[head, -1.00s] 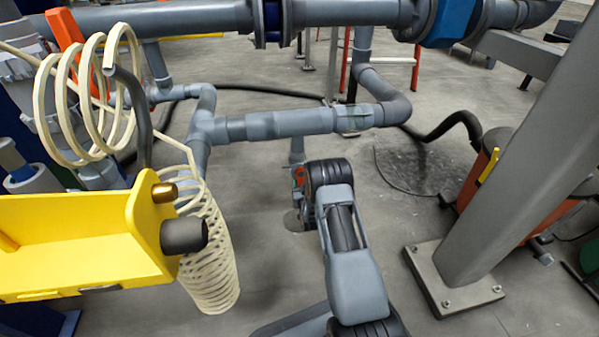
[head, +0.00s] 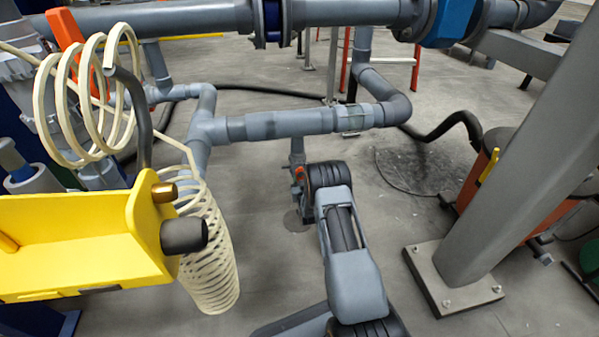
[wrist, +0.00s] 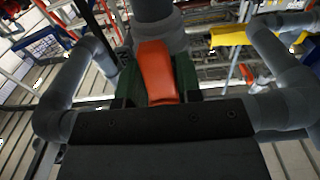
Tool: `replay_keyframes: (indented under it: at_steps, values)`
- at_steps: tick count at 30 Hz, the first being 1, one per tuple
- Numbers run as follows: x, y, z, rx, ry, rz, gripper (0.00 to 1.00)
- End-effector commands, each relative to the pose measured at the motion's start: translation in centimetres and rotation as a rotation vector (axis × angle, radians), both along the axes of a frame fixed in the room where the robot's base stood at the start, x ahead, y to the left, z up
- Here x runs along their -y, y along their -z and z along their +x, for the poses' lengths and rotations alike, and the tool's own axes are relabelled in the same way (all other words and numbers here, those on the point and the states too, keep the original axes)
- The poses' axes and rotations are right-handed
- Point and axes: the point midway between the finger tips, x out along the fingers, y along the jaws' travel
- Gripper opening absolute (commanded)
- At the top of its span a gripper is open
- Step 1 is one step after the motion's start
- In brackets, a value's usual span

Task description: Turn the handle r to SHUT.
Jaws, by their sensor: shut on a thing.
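An orange handle (wrist: 157,72) stands in the middle of the wrist view, between the two dark green fingers of my gripper (wrist: 158,84). The fingers are shut on it, one at each side. In the head view only a small orange-red bit of the handle (head: 299,173) shows, on a grey vertical pipe at the left of my arm. My arm hides most of the gripper there. No SHUT mark can be read in either view.
A grey horizontal pipe (head: 290,123) runs just beyond my arm. A yellow bracket (head: 75,235) with a cream coiled hose (head: 208,265) stands at the left. A thick slanted grey post (head: 515,165) stands at the right. Another orange lever (head: 65,38) is at the upper left.

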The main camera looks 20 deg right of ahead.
Motion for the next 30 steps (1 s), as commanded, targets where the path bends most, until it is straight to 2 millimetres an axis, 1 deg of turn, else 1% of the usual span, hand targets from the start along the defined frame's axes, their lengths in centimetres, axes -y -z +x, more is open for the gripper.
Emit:
replay_keyframes:
  at_steps: [1,4,7,12,17,24,30]
  values:
    - [0.0,0.0,0.0,0.000,0.000,0.000,0.11]
    - [0.0,0.0,0.0,0.000,0.000,0.000,0.02]
    - [-0.1,0.0,0.0,0.006,-0.001,0.025,0.02]
    - [-0.9,-0.2,0.2,0.044,-0.002,0.207,0.02]
    - [-1.4,-0.4,0.3,0.069,-0.003,0.325,0.02]
    - [-2.2,-0.9,0.5,0.119,-0.004,0.569,0.02]
    - [-2.7,-1.3,0.6,0.150,-0.006,0.721,0.02]
